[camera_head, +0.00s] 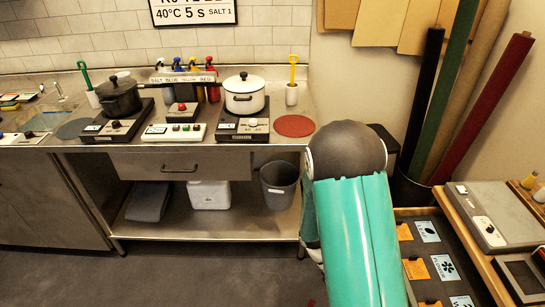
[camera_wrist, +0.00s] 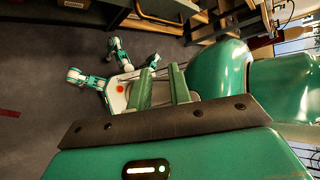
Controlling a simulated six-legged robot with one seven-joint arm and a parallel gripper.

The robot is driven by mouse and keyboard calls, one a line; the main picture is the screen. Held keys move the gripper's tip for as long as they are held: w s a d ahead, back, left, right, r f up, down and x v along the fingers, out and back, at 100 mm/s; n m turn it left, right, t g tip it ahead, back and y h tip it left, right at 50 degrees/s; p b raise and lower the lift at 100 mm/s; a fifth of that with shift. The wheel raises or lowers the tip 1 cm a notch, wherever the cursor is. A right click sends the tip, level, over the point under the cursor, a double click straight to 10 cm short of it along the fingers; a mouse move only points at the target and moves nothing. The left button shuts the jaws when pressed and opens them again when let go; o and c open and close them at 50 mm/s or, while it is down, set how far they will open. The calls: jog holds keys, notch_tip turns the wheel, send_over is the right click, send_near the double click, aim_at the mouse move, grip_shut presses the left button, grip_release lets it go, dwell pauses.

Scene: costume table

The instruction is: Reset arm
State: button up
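My arm fills the lower right of the head view, with its green link and grey rounded joint beside the counter's right end. My gripper (camera_wrist: 160,86) does not show in the head view. In the wrist view its two green fingers stand apart with a gap between them, and I see nothing held. Behind the fingers the wrist view shows my own white and green body and legs over the dark floor.
A steel counter (camera_head: 50,145) holds a black pot (camera_head: 119,97), a white pot (camera_head: 244,97), several bottles and a red round mat (camera_head: 294,126). A grey bin (camera_head: 279,187) stands on the lower shelf. Rolls (camera_head: 485,105) stand at right, near a wooden bench (camera_head: 470,235). Open floor lies in front.

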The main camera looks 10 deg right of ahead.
jog(key=a+r+m+t+y, duration=0.3)
jog(key=a+r+m+t, duration=0.2)
jog(key=r+m, duration=0.5)
jog(key=a+r+m+t+y, duration=0.3)
jog(key=r+m+t, duration=0.7)
jog(key=r, duration=1)
jog(key=shift+a+r, duration=0.4)
jog(key=shift+a, duration=0.45)
jog(key=shift+d, duration=0.15)
